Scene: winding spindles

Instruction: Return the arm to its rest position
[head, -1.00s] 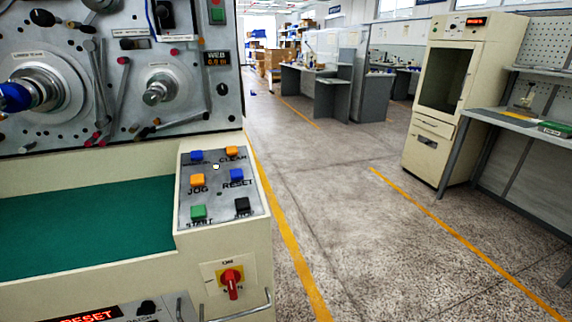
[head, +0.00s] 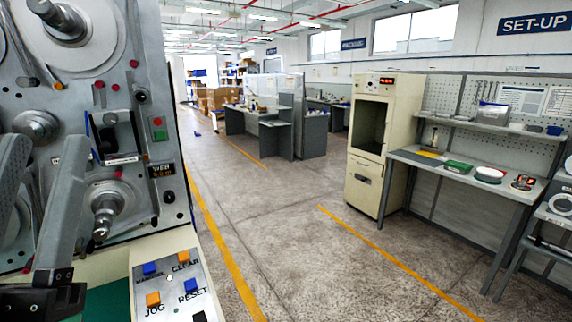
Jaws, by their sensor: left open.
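My left gripper (head: 44,152) comes up from the lower left corner in the head view. Its two grey fingers point upward and stand apart, with nothing between them. It is in front of the winding machine's grey face (head: 70,100), and its fingers cover part of that face. A metal spindle (head: 103,210) sticks out just right of the fingers and is empty. My right gripper is not in view.
The button panel (head: 168,285) with JOG, RESET and CLEAR buttons is right of the gripper's base. A beige cabinet (head: 370,205) and a workbench (head: 470,180) stand across the aisle. The floor (head: 270,220) between is clear.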

